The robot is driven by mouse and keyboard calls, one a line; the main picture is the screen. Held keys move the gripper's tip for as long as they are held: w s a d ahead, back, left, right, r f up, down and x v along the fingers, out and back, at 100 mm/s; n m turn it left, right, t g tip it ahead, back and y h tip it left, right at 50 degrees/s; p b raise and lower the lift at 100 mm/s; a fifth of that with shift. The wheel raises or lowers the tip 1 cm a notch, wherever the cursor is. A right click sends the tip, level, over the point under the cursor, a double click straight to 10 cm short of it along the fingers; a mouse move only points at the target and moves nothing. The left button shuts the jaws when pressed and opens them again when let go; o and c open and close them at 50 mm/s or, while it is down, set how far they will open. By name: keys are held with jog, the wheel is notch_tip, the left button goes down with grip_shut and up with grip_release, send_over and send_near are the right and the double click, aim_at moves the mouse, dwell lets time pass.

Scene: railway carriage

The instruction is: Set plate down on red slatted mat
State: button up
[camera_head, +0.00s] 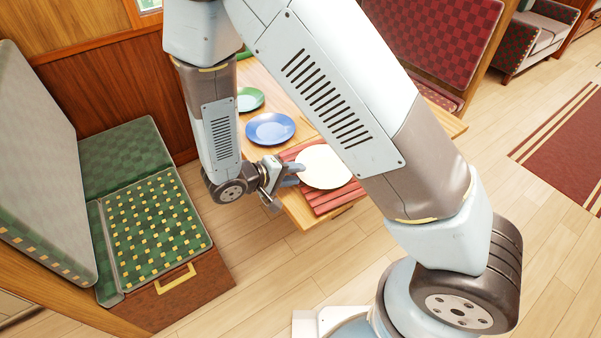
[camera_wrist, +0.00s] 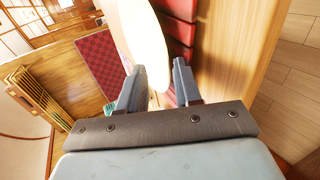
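A cream-white plate (camera_head: 323,167) lies over the red slatted mat (camera_head: 331,201) at the near end of the wooden table, looking flat in the head view. My gripper (camera_head: 296,174) is at the plate's left edge. In the wrist view, the two fingers of my gripper (camera_wrist: 158,85) stand clearly apart, with the rim of the plate (camera_wrist: 150,45) reaching between them. Red slats of the mat (camera_wrist: 181,32) show to the right of the plate there. Whether the plate's underside touches the mat everywhere is hidden.
A blue plate (camera_head: 270,128) and a green plate (camera_head: 249,99) are farther back on the table (camera_head: 291,205). A green checked seat (camera_head: 152,222) stands left of the table, and a red seat back (camera_head: 440,40) behind it. Wooden floor lies open in front.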

jog(key=v, duration=1)
jog(key=shift+s+a, duration=0.2)
jog(key=shift+r, duration=0.1)
grip_shut()
dwell(0.8)
jog(key=shift+r, duration=0.1)
dwell(0.5)
jog(key=w+d+r+m+g+y, duration=0.2)
jog(key=d+r+g, duration=0.1)
jog(key=d+r, duration=0.55)
jog(key=w+d+r+m+g+y, duration=0.2)
jog(key=d+r+g, duration=0.1)
jog(key=d+r, duration=0.55)
jog(key=s+d+r+m+t+y, duration=0.1)
jog(key=s+d+r+t+y, duration=0.1)
jog(key=d+r, duration=0.5)
jog(key=s+d+r+m+t+y, duration=0.2)
jog(key=s+d+r, duration=0.4)
jog(key=d, duration=0.3)
jog(key=shift+s+r+t+y, duration=0.4)
jog(key=shift+s+y, duration=0.3)
jog(key=shift+y, duration=0.2)
